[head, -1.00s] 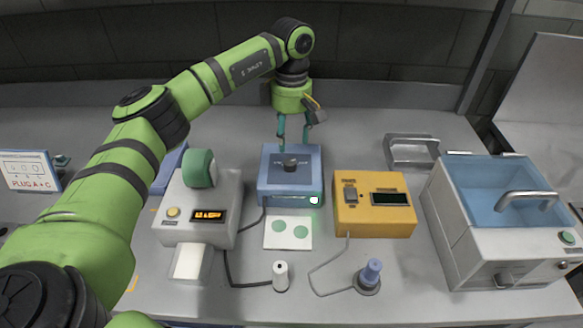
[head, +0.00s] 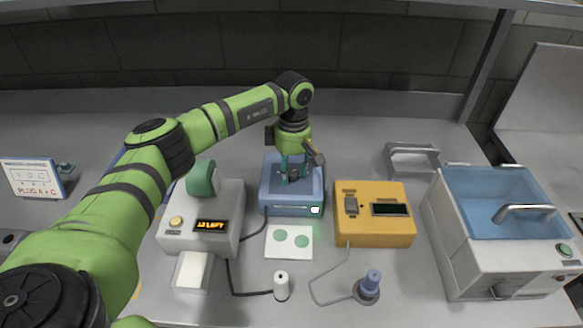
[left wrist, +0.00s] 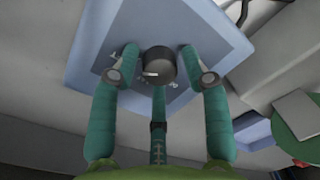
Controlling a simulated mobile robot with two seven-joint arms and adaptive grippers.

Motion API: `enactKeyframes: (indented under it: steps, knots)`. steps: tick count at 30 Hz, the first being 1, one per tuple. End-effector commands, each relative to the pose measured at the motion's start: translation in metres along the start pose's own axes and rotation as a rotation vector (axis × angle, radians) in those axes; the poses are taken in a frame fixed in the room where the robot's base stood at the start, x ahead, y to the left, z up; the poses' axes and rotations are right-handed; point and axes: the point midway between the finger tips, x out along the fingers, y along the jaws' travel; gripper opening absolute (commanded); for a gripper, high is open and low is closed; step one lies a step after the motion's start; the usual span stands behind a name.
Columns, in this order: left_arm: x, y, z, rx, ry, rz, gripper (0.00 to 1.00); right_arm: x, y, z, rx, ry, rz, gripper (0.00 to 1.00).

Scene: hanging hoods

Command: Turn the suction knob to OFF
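The suction knob (left wrist: 158,63) is a dark round knob with a white mark, on top of a blue box (head: 292,210). In the left wrist view, the mark lies on the knob's left side, and small white labels beside the knob are too small to read. My left gripper (head: 294,172) points down over the box, with teal fingers spread around the knob. One fingertip is on each side of it and a third finger is below; whether they touch it I cannot tell. The fingers hide most of the knob in the head view. My right gripper is out of view.
A grey device (head: 170,228) with a green roll stands left of the blue box, and a yellow device (head: 375,237) stands right. A white card (head: 289,252) with green discs lies in front. A lidded bath (head: 470,255) stands far right.

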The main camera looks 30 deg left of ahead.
Motion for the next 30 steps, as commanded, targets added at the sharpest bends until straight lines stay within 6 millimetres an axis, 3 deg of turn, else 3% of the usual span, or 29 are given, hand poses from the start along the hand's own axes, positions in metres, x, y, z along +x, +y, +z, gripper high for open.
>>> enactKeyframes:
  steps: [1, 2, 3, 17, 30]
  knots:
    - [0.000, 0.000, 0.000, 0.000, 0.000, 0.000, 0.16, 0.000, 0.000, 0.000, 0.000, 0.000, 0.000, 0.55]
    - [0.000, 0.000, 0.000, 0.000, 0.000, 0.000, 0.04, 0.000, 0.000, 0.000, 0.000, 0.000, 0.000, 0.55]
    - [0.000, 0.000, 0.000, 0.000, 0.000, 0.000, 0.00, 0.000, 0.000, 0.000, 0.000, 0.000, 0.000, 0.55]
    - [0.001, -0.001, 0.000, -0.067, -0.003, -0.002, 0.00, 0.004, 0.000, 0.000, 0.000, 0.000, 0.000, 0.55]
    - [0.002, -0.001, -0.001, -0.422, -0.020, -0.002, 0.00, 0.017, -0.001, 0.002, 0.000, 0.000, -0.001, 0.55]
